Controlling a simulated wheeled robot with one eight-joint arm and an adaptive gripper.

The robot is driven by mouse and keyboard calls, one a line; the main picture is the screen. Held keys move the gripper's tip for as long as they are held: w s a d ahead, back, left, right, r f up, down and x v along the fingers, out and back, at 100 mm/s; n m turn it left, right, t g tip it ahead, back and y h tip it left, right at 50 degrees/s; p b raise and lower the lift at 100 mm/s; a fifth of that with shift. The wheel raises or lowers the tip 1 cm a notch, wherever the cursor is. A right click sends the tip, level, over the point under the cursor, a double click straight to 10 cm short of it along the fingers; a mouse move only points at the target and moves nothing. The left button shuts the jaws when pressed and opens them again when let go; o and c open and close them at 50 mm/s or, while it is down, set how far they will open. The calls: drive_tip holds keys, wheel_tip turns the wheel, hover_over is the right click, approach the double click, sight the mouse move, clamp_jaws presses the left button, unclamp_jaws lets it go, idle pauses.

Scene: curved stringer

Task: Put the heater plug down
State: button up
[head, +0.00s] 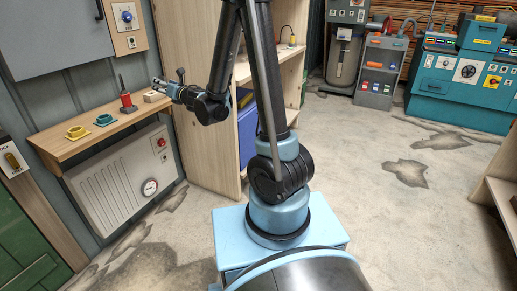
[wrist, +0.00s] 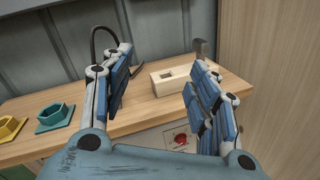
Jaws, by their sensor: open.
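My gripper (head: 164,87) is over the right end of the wooden wall shelf (head: 62,151). In the wrist view my gripper (wrist: 163,66) is open, its fingers wide apart, with nothing seen between them. A pale block with a square hole (wrist: 172,82) lies on the shelf beyond the fingers; it also shows in the head view (head: 153,96). A red piece with a thin upright stem (head: 126,98) stands on the shelf left of the block. I cannot tell whether it is the heater plug. A dark curved line shows behind the left finger in the wrist view.
A yellow holder (head: 76,132) and a teal holder (head: 104,119) sit on the shelf's left part. A pale heater panel (head: 115,180) with a gauge is below. A tall wooden cabinet (head: 185,55) closes the shelf's right side. The floor on the right is open.

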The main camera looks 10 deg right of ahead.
drive_tip(key=s+d+r+m+h, duration=0.1)
drive_tip(key=d+m+h, duration=0.4)
drive_tip(key=d+m, duration=0.55)
drive_tip(key=s+d+r+m+h, duration=0.15)
drive_tip(key=d+m+h, duration=0.45)
drive_tip(key=d, duration=0.8)
drive_tip(key=s+d+f+m+g+h, duration=0.2)
drive_tip(key=s+d+f+m+g, duration=0.15)
drive_tip(key=s+d+m, duration=0.3)
drive_tip(key=s+d+f+m+g+y, duration=0.1)
drive_tip(key=s+f+m+g, duration=0.2)
drive_tip(key=s, duration=0.6)
drive_tip(key=s+f+m+g+y, duration=0.1)
drive_tip(key=s+f+m+g, duration=0.2)
drive_tip(key=s, duration=0.7)
drive_tip(key=s+d+f+m+g, duration=0.1)
drive_tip(key=s+f+m+g, duration=0.2)
drive_tip(key=s+f+m, duration=0.3)
drive_tip(key=s+m, duration=0.3)
drive_tip(key=s, duration=0.1)
drive_tip(key=shift+d+y, duration=0.3)
drive_tip(key=shift+y, duration=0.1)
drive_tip(key=shift+s+f, duration=0.1)
